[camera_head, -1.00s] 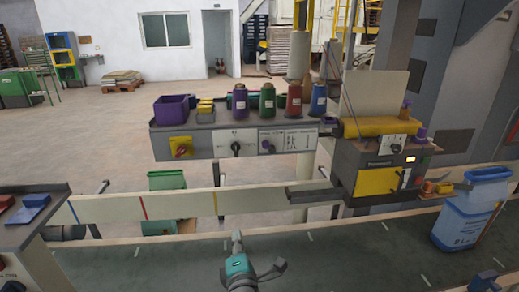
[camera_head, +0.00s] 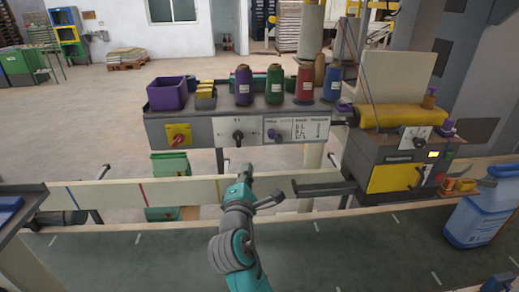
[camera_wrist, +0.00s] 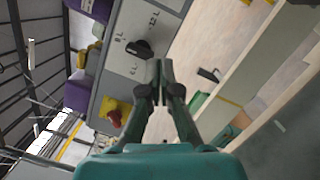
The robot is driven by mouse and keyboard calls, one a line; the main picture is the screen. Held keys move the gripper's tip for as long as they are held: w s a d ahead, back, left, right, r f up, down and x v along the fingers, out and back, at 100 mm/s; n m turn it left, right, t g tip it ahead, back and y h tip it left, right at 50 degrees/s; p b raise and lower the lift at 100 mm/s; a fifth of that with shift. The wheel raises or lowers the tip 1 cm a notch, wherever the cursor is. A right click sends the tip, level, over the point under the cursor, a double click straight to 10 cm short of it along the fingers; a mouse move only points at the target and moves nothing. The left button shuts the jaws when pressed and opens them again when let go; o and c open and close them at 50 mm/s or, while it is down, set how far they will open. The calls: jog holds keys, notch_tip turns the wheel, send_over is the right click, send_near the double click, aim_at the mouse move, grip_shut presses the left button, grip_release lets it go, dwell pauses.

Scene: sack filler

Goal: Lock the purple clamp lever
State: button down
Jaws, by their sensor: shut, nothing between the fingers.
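Several purple parts show in the head view, and I cannot tell for sure which is the clamp lever. A small purple knob (camera_head: 272,133) is on the front of the grey control panel (camera_head: 190,133). Another purple part (camera_head: 447,128) is on the right side of the machine (camera_head: 385,160), and a purple piece (camera_head: 343,106) is at its left end. My gripper (camera_head: 246,172) is below the panel, left of the machine, apart from these parts. In the wrist view its fingers (camera_wrist: 160,78) are together and empty, pointing towards the panel's black knob (camera_wrist: 139,49).
A purple bin (camera_head: 167,94) and several thread cones, one of them blue (camera_head: 332,86), stand on the panel's shelf. A red and yellow switch (camera_head: 178,136) is at its left. A pale rail (camera_head: 110,193) runs below. A blue container (camera_head: 475,212) stands at the right.

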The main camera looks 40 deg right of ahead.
aim_at(275, 137)
jog(key=x, duration=0.3)
jog(key=s+d+x, duration=0.1)
jog(key=x, duration=0.3)
jog(key=r+x, duration=0.1)
jog(key=x, duration=0.2)
jog(key=shift+s+d+r, duration=0.1)
jog(key=shift+s+d, duration=0.05)
jog(key=shift+d, duration=0.2)
jog(key=shift+s+d+r, duration=0.35)
jog(key=shift+s+d, duration=0.05)
jog(key=shift+d, duration=0.2)
